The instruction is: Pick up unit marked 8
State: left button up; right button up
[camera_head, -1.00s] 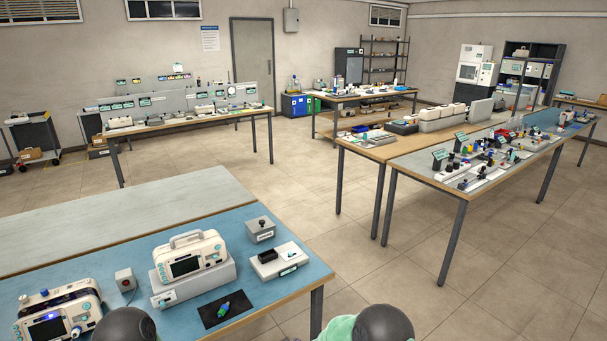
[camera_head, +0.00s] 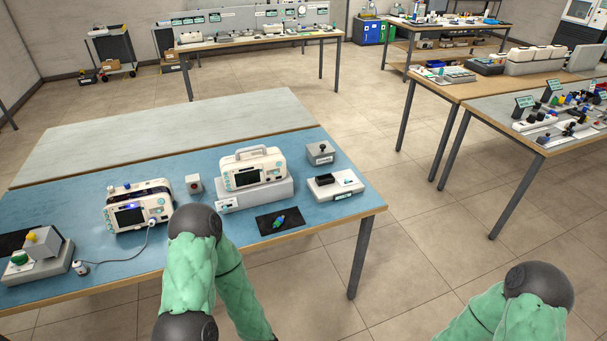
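Two white monitor units are on the blue mat of the near table. One monitor (camera_head: 138,207) with a dark screen and blue light stands at the left, with a cable from its front. The other monitor (camera_head: 252,169), with a top handle, rests on a grey stand (camera_head: 256,195) to the right. I cannot read a number 8 on either. My two green-sleeved arms show at the bottom, the left one in front of the table edge, the right one over the floor. Neither gripper is in view.
The near table (camera_head: 130,134) also holds a grey box with a green button (camera_head: 36,253), a small red-topped box (camera_head: 194,184), a black pad (camera_head: 280,221), a grey knob box (camera_head: 321,153) and a white tray device (camera_head: 336,186). Another cluttered table (camera_head: 540,135) stands right; floor between is clear.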

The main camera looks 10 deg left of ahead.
aim_at(239, 171)
jog(key=i, duration=0.3)
jog(key=i+l+u, duration=0.15)
jog(key=i+u, duration=0.25)
jog(key=i+l+u, duration=0.25)
jog(key=i+u, duration=0.2)
